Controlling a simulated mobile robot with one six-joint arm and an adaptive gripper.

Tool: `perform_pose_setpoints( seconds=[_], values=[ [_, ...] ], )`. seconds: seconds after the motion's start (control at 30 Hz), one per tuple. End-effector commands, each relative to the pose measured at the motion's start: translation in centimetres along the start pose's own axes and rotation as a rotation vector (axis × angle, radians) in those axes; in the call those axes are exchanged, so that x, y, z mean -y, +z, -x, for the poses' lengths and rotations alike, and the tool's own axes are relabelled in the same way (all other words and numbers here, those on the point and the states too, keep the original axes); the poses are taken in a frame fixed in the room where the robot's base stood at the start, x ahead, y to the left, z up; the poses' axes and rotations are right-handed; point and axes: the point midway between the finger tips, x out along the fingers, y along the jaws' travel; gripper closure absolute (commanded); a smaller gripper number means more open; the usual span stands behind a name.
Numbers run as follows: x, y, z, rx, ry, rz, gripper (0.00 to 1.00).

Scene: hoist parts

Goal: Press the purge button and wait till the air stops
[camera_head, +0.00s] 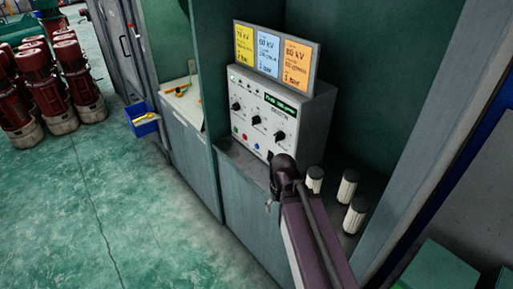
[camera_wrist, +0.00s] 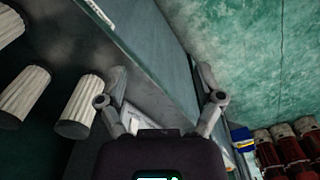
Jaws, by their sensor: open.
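A white control panel (camera_head: 262,112) stands in a green booth, with several black knobs on its front. A dark display with green text (camera_head: 281,105) is at its upper right; I cannot read it reliably. Along its lower edge are small coloured buttons, among them a red one (camera_head: 244,137) and a blue one (camera_head: 257,146). Their labels are too small to read, so I cannot tell which is purge. My gripper (camera_wrist: 162,78) is open and empty in the wrist view, its fingers spread apart. In the head view my arm's end is in front of the panel's lower right corner, hiding part of it.
Yellow, blue and orange cards (camera_head: 270,58) with kV and bar figures stand above the panel. Several pale ribbed cylinders (camera_head: 355,215) stand on the ledge, close to my arm. A blue bin (camera_head: 141,118) hangs at the left. Red motors (camera_head: 40,85) stand on the green floor.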

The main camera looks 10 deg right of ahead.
Motion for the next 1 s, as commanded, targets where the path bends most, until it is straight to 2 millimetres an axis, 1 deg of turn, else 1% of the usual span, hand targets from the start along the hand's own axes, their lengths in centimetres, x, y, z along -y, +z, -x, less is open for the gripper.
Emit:
perform_pose_setpoints(
  seconds=[0.03, 0.07, 0.1, 0.17, 0.2, 0.23, 0.27, 1.0],
  values=[
    [0.0, 0.0, 0.0, 0.0, 0.0, 0.0, 0.37],
    [0.0, 0.0, 0.0, 0.0, 0.0, 0.0, 0.46],
    [0.0, 0.0, 0.0, 0.0, 0.0, 0.0, 0.58],
    [0.0, 0.0, 0.0, 0.0, 0.0, 0.0, 0.75],
    [0.0, 0.0, 0.0, 0.0, 0.0, 0.0, 0.87],
    [0.0, 0.0, 0.0, 0.0, 0.0, 0.0, 0.96],
    [0.0, 0.0, 0.0, 0.0, 0.0, 0.0, 1.0],
    [0.0, 0.0, 0.0, 0.0, 0.0, 0.0, 1.0]
  ],
)
